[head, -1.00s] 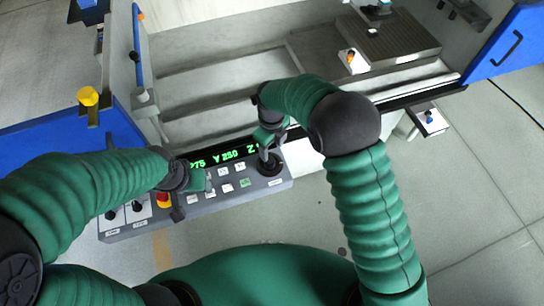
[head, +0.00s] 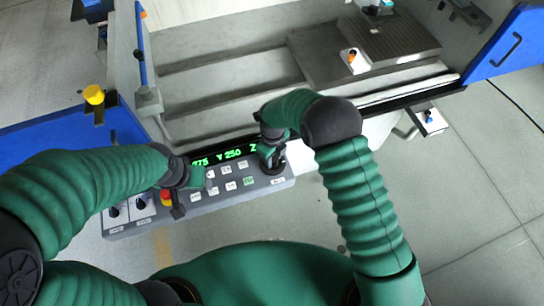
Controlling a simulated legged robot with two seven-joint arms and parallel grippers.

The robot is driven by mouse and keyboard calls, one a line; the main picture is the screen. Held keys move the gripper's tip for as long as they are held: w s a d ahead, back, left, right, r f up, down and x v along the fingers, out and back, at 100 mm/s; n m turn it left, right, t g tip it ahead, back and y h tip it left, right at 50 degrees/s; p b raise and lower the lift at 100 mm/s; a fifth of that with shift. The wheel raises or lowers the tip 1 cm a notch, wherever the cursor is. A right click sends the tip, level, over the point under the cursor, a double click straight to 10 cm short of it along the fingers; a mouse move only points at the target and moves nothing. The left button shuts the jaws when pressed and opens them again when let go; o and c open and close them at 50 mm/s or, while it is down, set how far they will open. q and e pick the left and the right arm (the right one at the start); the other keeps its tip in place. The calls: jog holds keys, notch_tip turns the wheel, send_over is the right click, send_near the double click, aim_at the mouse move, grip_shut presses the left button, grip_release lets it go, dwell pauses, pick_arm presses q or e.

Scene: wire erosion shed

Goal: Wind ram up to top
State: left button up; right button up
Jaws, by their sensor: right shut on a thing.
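The control panel (head: 230,201) runs along the machine's front, with pale keys and one green key (head: 249,181). A black round knob (head: 277,168) sits at its right end. My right gripper (head: 271,160) reaches down over this knob and is shut on it; the fingers are partly hidden by my wrist. My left gripper (head: 190,190) hangs over the panel's left part, beside the red button (head: 166,196); its jaw gap is unclear. The green readout (head: 228,155) shows Y 250 and a Z whose value is hidden. The likely ram end (head: 378,8) is cut off at the top edge.
The machine's tank (head: 225,90) lies behind the panel, with a grey plate (head: 400,45) and a small white block (head: 352,60) on it. A yellow knob (head: 94,95) stands at left. Blue doors (head: 505,45) flank the tank.

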jog(key=shift+a, duration=0.25)
jog(key=shift+c, duration=1.1)
jog(key=shift+w+d, duration=0.15)
jog(key=shift+d, duration=0.05)
grip_shut()
jog(key=shift+n, duration=0.3)
